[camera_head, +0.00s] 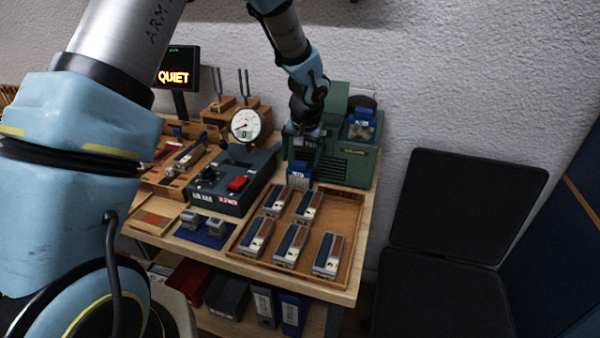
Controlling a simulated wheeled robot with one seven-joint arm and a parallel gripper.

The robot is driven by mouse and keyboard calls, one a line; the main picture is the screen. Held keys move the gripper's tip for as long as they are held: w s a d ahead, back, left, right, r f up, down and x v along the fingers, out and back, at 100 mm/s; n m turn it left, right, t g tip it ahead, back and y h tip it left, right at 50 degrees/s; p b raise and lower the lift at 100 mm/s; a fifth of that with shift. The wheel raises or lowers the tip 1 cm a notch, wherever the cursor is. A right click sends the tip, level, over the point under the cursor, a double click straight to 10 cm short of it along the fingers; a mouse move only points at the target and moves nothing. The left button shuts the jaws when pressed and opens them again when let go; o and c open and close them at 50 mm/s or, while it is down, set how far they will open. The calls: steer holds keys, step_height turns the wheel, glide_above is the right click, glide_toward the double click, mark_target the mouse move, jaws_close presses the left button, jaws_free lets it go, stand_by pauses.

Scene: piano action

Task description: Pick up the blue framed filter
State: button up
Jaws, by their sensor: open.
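A small blue piece with pale lettering (299,173) stands at the back edge of the wooden tray, in front of the green machine. A second blue-framed piece with a pale middle (361,125) sits at the upper right of the green machine. I cannot tell for certain from their small labels which is the filter. My gripper (302,150) points down just above and behind the first blue piece, against the machine's left front. It is open; its fingertips are small and dark here, and I cannot tell whether they touch anything.
The green machine (350,167) stands close beside my gripper. The wooden tray (345,207) holds several two-coloured blocks. A dark control box (228,182) with a dial gauge (246,125) stands left. A black folding chair (455,205) is right of the table.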

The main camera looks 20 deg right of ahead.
steer(key=shift+f, duration=0.2)
steer(key=c, duration=1.2)
